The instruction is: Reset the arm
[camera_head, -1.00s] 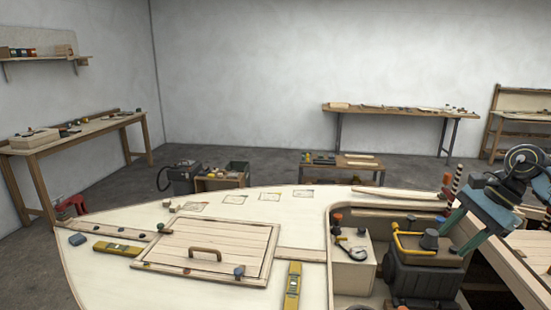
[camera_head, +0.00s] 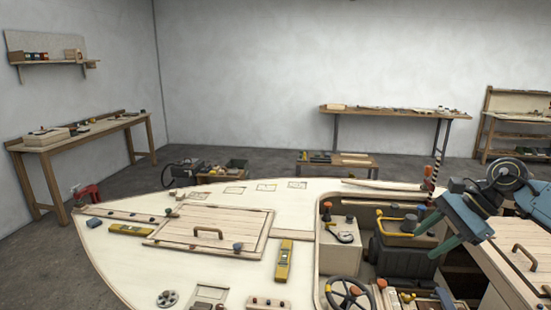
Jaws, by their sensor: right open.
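My right gripper (camera_head: 438,235) is at the right of the head view, with teal-green fingers pointing down and left. It is open and I see nothing between its fingers. Its tips appear over the right side of the hull's cockpit, close in the picture to a dark motor-like unit (camera_head: 390,262) with a yellow handle. I cannot tell how high above it they are. The dark wrist joint (camera_head: 507,173) of my right arm shows behind the fingers. My left gripper and arm are not in view.
The pale plywood hull (camera_head: 135,262) fills the foreground. A hatch (camera_head: 235,221) with a wooden handle and yellow levels (camera_head: 284,261) lie on its deck. A steering wheel (camera_head: 348,294) stands in the cockpit. Workbenches line the walls. The space above the deck is clear.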

